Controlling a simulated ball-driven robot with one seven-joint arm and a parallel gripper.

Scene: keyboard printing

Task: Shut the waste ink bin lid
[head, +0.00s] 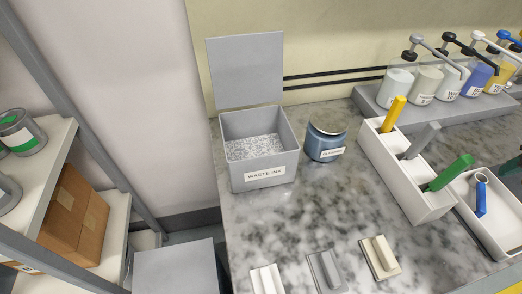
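The waste ink bin (265,176) is a grey open box with a white "WASTE INK" label, at the back left of the marble counter. Its flat grey lid (246,70) stands upright at the bin's back edge, so the bin is open. Speckled grey-white contents show inside. My gripper is not in view.
A blue jar (325,143) stands close to the bin's right. A white holder (409,176) with coloured handles, a white tray (491,222) and a bottle rack (433,113) lie further right. Grey and beige blocks (325,270) sit at the front. Shelving (96,211) stands left.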

